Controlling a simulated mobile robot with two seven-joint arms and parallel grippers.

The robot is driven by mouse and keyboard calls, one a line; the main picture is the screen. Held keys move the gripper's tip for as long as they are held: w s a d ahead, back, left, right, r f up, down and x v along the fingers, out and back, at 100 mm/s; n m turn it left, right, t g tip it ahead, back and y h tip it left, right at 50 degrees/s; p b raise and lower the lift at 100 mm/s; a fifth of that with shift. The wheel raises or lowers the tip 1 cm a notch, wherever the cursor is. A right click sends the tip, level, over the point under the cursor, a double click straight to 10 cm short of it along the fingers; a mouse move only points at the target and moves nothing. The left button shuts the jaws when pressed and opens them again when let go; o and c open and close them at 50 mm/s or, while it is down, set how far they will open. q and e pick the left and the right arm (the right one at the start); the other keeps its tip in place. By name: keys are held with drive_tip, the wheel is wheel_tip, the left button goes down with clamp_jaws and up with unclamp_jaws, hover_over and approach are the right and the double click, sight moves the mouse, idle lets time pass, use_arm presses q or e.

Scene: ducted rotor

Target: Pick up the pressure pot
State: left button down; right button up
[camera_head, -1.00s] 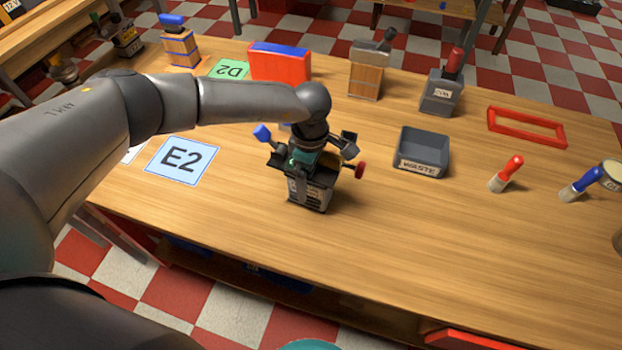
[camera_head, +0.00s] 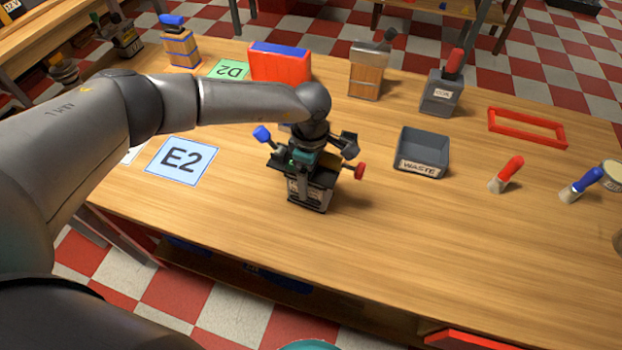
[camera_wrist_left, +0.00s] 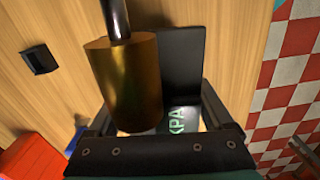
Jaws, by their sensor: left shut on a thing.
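The pressure pot (camera_head: 311,193) stands on the wooden table near its front edge, as a dark box with a label on its front. A red knob (camera_head: 360,171) is at its right and a blue knob (camera_head: 262,133) shows at its left. In the left wrist view a brass cylinder (camera_wrist_left: 126,85) stands beside a dark plate (camera_wrist_left: 183,60), with a "KPA" label close to the fingers. My left gripper (camera_head: 308,163) points down over the pot and is shut on it. The gripper hides much of the pot's top. My right gripper is not in view.
A dark grey waste bin (camera_head: 422,152) stands to the right, with a red-handled brush (camera_head: 507,174) beyond it. A blue E2 card (camera_head: 181,160) lies to the left. A red box (camera_head: 280,66) and a grey-and-wood container (camera_head: 366,75) stand behind. The table front right is bare.

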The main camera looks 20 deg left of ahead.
use_arm(q)
drive_tip(key=shift+r, duration=0.1)
wheel_tip(320, 180, up, 20)
drive_tip(key=p, duration=0.1)
idle(0.4)
